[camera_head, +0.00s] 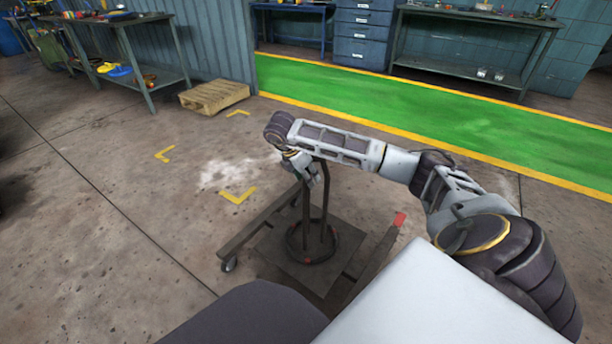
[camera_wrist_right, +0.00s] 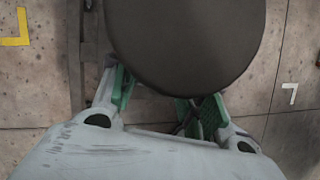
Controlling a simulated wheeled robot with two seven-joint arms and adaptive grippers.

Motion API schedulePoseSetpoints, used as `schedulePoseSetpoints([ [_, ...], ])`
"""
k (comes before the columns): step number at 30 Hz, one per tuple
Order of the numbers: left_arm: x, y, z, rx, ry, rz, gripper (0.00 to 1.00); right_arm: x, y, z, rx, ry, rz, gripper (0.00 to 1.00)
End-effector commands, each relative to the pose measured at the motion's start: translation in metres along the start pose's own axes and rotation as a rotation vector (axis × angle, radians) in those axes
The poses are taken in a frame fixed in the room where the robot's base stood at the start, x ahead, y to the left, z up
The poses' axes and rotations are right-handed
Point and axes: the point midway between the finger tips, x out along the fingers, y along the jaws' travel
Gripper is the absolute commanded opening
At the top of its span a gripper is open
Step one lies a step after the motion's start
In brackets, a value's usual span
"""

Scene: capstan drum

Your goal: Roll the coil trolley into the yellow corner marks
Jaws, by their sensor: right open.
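The coil trolley (camera_head: 257,222) stands on the floor at lower middle in the head view, with a dark flat deck, a ring-shaped base (camera_head: 333,246) and upright dark bars (camera_head: 306,212). It is outside the yellow corner marks (camera_head: 237,196), just in front of the nearest one. More marks lie farther left (camera_head: 164,154) and back (camera_head: 238,113). My right gripper (camera_head: 311,172) points down at the top of the bars. In the right wrist view, my right gripper (camera_wrist_right: 163,101) is open, with green pads partly hidden behind a large dark rounded shape that I cannot identify. My left gripper is out of view.
A wooden pallet (camera_head: 213,97) lies behind the marks, near a workbench (camera_head: 130,42). A green walkway (camera_head: 420,105) with yellow edges crosses the back. A red-tipped part (camera_head: 400,219) shows at the trolley's right. Floor left of the trolley is clear.

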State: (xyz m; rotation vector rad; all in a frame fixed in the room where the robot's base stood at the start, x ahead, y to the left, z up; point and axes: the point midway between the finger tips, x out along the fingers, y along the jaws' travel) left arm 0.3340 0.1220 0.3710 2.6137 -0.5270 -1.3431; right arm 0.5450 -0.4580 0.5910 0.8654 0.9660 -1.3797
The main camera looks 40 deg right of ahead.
Motion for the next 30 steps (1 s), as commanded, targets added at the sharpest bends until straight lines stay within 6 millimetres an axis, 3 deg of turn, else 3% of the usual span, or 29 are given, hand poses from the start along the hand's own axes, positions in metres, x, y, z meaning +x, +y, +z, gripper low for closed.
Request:
schedulePoseSetpoints([
  [2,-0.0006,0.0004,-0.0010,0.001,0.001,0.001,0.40,-0.0001,0.0000,0.0001,0.000,0.000,0.000,0.42],
  [12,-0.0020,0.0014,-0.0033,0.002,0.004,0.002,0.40,-0.0002,0.0000,0.0001,0.000,0.000,0.000,0.00],
  [30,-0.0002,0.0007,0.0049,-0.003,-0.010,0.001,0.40,0.0009,0.0006,0.0032,0.001,0.000,0.001,0.00],
])
